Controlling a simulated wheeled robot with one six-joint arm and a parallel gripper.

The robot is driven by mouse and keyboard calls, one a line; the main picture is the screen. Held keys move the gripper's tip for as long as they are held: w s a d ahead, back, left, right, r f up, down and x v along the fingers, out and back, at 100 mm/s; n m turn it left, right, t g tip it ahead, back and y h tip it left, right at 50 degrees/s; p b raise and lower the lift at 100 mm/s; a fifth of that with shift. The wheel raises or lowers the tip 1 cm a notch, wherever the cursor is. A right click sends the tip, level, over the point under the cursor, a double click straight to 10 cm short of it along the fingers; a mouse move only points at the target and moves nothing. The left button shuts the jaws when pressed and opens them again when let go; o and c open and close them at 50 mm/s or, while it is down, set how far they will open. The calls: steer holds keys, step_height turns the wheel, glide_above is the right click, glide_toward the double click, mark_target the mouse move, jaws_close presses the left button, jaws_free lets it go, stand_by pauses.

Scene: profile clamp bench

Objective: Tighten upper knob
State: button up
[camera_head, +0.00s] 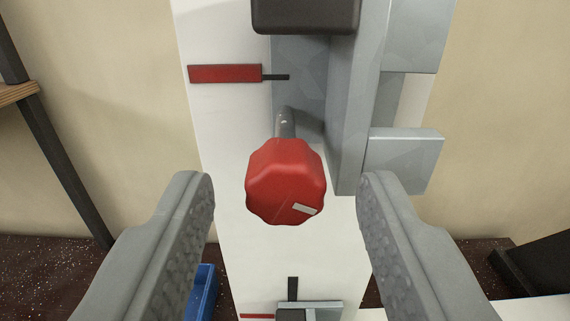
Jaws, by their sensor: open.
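A red lobed knob (286,182) with a small pale mark on its face sits on a grey metal stem in the middle of the view. The stem runs up into a grey metal clamp (352,110) on a white upright panel (225,130). My gripper (285,190) is open, with one grey finger to the left of the knob and the other to the right. A gap shows between the knob and each finger, and neither finger touches it.
A red marker (225,73) with a black pointer lies left of the clamp. A black block (305,14) is at the top. Another metal fitting (310,311) shows at the bottom edge. A blue bin (203,290) stands low on the left, partly hidden by my finger.

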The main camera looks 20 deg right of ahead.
steer(key=shift+w, duration=0.2)
steer(key=c, duration=1)
steer(key=shift+m, duration=0.4)
steer(key=m, duration=0.5)
steer(key=shift+m, duration=0.3)
steer(key=m, duration=0.6)
steer(key=shift+m, duration=0.4)
